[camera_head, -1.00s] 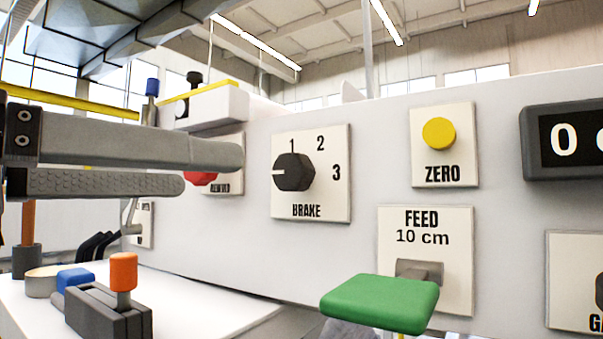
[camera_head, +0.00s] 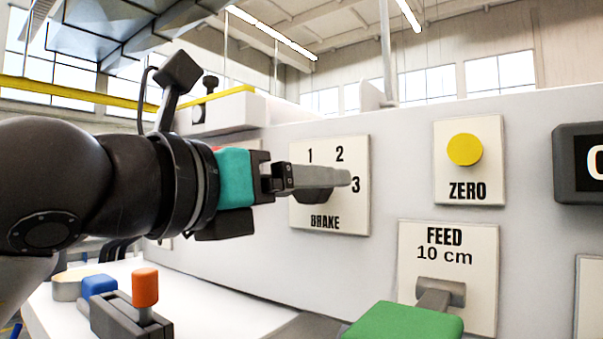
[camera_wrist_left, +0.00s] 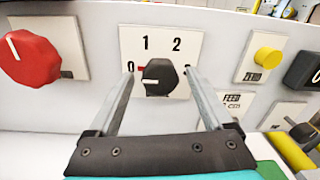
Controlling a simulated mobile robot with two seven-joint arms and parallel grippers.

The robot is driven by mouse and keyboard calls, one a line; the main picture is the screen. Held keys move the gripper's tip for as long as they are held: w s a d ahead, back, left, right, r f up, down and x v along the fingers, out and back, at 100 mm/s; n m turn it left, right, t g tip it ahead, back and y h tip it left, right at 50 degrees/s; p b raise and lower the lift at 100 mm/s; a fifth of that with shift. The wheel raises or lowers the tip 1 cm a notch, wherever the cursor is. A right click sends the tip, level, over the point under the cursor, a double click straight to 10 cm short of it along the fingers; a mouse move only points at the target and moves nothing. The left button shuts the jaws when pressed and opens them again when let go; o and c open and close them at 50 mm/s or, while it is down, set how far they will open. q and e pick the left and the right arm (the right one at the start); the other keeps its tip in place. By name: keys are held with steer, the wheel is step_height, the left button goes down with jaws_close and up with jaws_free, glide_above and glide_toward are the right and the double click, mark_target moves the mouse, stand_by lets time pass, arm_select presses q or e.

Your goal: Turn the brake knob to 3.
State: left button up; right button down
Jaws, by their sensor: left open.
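The brake knob (camera_wrist_left: 159,77) is black, on a white plate marked 0, 1 and 2 in the left wrist view. Its white pointer line points left, towards the 0 side. The 3 shows on the brake plate (camera_head: 361,222) in the head view, where the fingers cover most of the knob (camera_head: 314,195). My left gripper (camera_wrist_left: 160,72) is open, one finger on each side of the knob; I cannot tell whether they touch it. In the head view the left gripper (camera_head: 345,178) reaches in from the left across the plate. My right gripper is not in view.
A yellow zero button (camera_head: 464,149) and a feed lever with a green paddle (camera_head: 405,322) are right of the brake plate. A red knob (camera_wrist_left: 30,59) is to the left. An orange-topped lever (camera_head: 145,288) and a blue piece (camera_head: 99,286) stand on the white surface below.

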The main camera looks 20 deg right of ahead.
arm_select(q)
steer(key=shift+w+d, duration=0.35)
steer(key=shift+d, duration=0.2)
jaws_close()
stand_by(0.4)
